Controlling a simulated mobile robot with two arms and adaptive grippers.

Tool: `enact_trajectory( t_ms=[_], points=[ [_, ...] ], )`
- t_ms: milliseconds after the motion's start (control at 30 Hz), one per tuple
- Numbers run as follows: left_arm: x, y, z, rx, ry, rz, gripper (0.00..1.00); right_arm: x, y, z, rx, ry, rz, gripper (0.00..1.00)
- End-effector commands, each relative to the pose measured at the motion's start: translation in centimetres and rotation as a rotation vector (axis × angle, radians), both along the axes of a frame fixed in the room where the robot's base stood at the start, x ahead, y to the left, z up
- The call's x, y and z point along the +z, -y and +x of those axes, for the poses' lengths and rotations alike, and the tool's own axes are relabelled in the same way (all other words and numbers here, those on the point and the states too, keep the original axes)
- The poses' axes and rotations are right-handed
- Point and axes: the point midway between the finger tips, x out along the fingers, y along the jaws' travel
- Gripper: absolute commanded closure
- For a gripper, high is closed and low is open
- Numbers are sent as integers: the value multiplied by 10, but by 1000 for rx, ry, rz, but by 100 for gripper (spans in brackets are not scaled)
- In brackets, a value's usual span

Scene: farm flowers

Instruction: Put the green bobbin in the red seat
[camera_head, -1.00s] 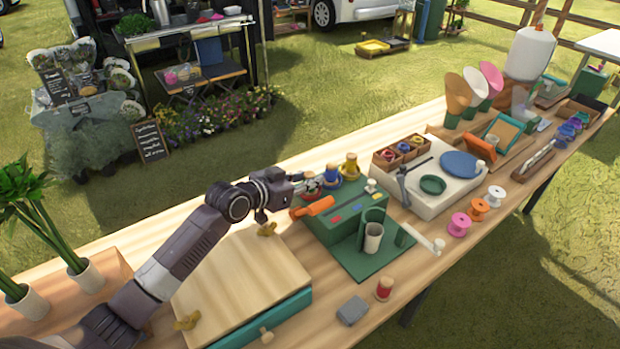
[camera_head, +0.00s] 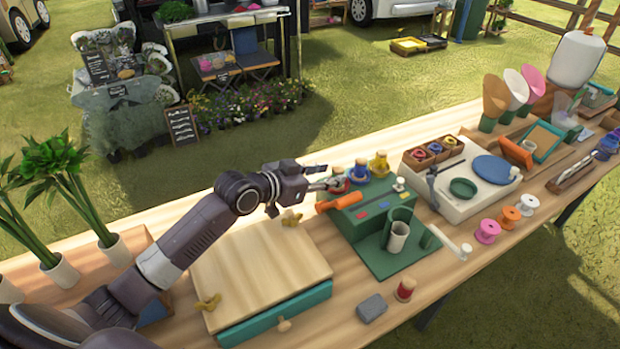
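My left gripper (camera_head: 328,180) reaches in from the left to the back left corner of a green block (camera_head: 372,208). Its fingertips are at a small red part (camera_head: 341,186), which looks like the red seat and is partly covered by them. Whether the fingers are open or hold a bobbin is too small to tell. A blue bobbin (camera_head: 359,175) and a yellow bobbin (camera_head: 379,164) stand upright along the back of the block, right of the fingertips. I cannot make out a green bobbin for certain. My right gripper is not in view.
An orange-handled tool (camera_head: 338,203) lies at the block's left edge, close to the gripper. A green holder with a white cup (camera_head: 398,236) stands in front. A wooden-lidded box (camera_head: 255,262) lies under my arm. Pink (camera_head: 487,231), orange and white spools stand to the right.

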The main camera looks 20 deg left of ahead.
Motion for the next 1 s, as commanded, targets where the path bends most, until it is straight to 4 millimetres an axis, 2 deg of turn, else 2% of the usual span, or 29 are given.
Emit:
enact_trajectory(
  t_ms=[200,400,600,1000],
  points=[
    [14,-17,-38,-1,-2,4,63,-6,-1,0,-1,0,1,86],
    [25,-27,-58,0,-2,1,63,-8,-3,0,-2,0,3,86],
    [29,-29,-64,-1,-1,1,63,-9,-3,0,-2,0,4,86],
    [29,-29,-64,-1,0,0,63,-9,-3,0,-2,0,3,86]
  ],
)
